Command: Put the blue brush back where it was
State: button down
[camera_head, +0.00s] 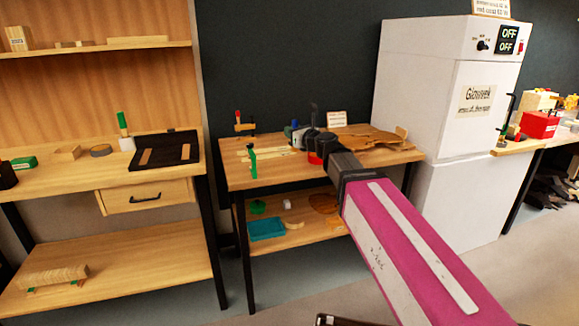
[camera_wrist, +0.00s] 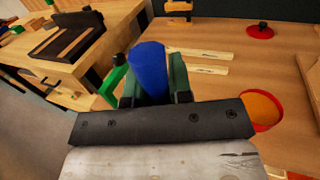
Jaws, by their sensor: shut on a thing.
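In the wrist view the blue brush (camera_wrist: 148,68) stands up between the fingers of my gripper (camera_wrist: 155,92). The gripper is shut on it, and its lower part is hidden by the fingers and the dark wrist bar. In the head view my gripper (camera_head: 300,138) is over the middle bench, near its back. A small blue spot (camera_head: 294,124) shows at its tip. I cannot tell there whether the brush touches anything below.
A red pot with orange contents (camera_wrist: 260,110) stands close right of my gripper. Pale wooden strips (camera_wrist: 200,70) lie beyond the brush. A green upright tool (camera_wrist: 112,80) stands close left. A red lid (camera_wrist: 260,31) lies farther back. Bare bench top (camera_wrist: 225,90) shows between.

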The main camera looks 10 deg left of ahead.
jog(key=shift+g+y, duration=0.3)
jog(key=shift+g, duration=0.1)
jog(key=shift+w+a+f, duration=0.75)
jog(key=shift+w+f, duration=0.9)
jog(key=shift+f, duration=0.15)
jog(key=shift+w+a+f, duration=0.75)
jog(key=shift+w+f, duration=0.95)
jog(key=shift+f, duration=0.1)
jog(key=shift+w+a+f, duration=0.75)
jog(key=shift+w+f, duration=0.9)
jog(key=shift+f, duration=0.15)
jog(key=c, duration=1)
grip_release()
jog(key=shift+f, duration=0.15)
jog(key=shift+c, duration=0.2)
